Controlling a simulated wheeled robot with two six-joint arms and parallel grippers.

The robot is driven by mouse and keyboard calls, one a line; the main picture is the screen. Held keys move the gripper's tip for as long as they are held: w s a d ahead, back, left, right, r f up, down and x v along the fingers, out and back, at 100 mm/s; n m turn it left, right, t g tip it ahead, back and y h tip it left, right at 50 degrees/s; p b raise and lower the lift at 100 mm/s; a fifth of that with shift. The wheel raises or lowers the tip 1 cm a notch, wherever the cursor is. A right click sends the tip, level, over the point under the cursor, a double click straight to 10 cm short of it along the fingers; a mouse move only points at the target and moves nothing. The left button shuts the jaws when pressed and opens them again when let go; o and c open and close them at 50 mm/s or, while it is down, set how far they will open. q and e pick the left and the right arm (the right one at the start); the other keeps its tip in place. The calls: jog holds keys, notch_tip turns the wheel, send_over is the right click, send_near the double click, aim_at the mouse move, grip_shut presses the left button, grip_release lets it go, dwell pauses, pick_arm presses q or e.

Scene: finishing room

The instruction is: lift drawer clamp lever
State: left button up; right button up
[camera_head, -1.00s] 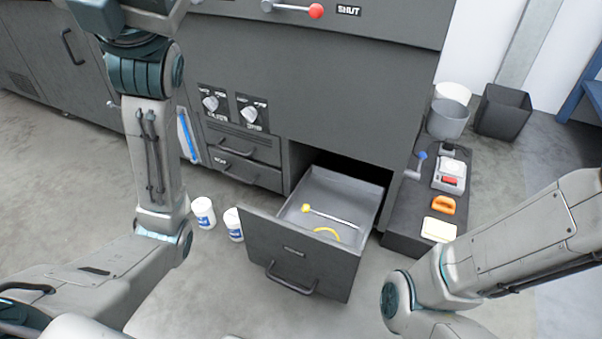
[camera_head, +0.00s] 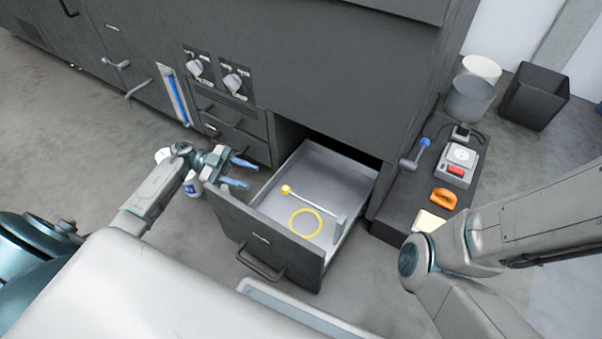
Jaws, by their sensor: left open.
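The drawer (camera_head: 243,232) of the dark cabinet stands pulled out. Inside it lies the clamp lever (camera_head: 310,206), a thin grey rod with a yellow knob at its left end and a small grey block at its right end. The lever lies low, close to the drawer floor. A yellow ring (camera_head: 292,222) lies flat beside the rod. My left gripper (camera_head: 250,175) is open and empty, its blue fingers pointing right, near the drawer's left edge and left of the yellow knob. The right gripper is out of view; only my right arm shows.
A dark low bench (camera_head: 395,213) right of the drawer carries a blue-knobbed lever (camera_head: 415,155), a device with a red switch (camera_head: 459,162) and an orange object (camera_head: 444,198). Bins (camera_head: 533,95) stand behind. White tubs, partly hidden by my left arm, stand left of the drawer.

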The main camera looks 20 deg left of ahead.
pick_arm(q)
jog(key=d+b, duration=0.4)
jog(key=d, duration=0.6)
jog(key=shift+w+d+f, duration=0.2)
jog(key=shift+d, duration=0.2)
grip_shut()
